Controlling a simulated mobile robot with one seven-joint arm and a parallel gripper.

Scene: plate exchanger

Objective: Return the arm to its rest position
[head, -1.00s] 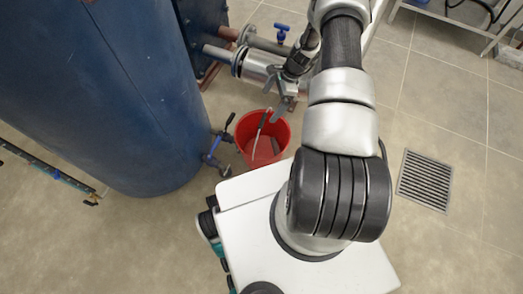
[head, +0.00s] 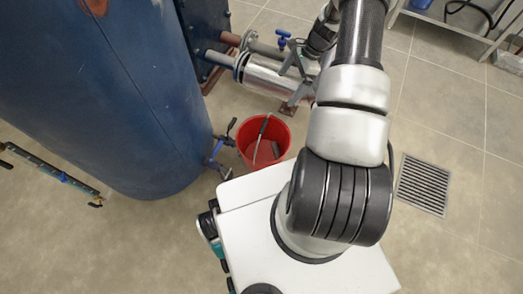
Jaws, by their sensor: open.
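My arm (head: 348,120) rises from the white top of my base and reaches up toward the top of the head view. My gripper (head: 292,58) is small and partly hidden at the arm's far end, in front of the silver pipe (head: 268,77). Its grey fingers are apart and I see nothing held between them. It is above and to the right of the red bucket (head: 248,130), clear of it. The bucket stands on the floor with a dark stick-like object leaning inside.
A large blue tank (head: 110,90) fills the left. A blue-handled valve (head: 282,41) sits on the pipes by the tank. A small valve (head: 216,150) is beside the bucket. A floor grate (head: 423,184) lies right. A metal rack (head: 455,25) stands at upper right.

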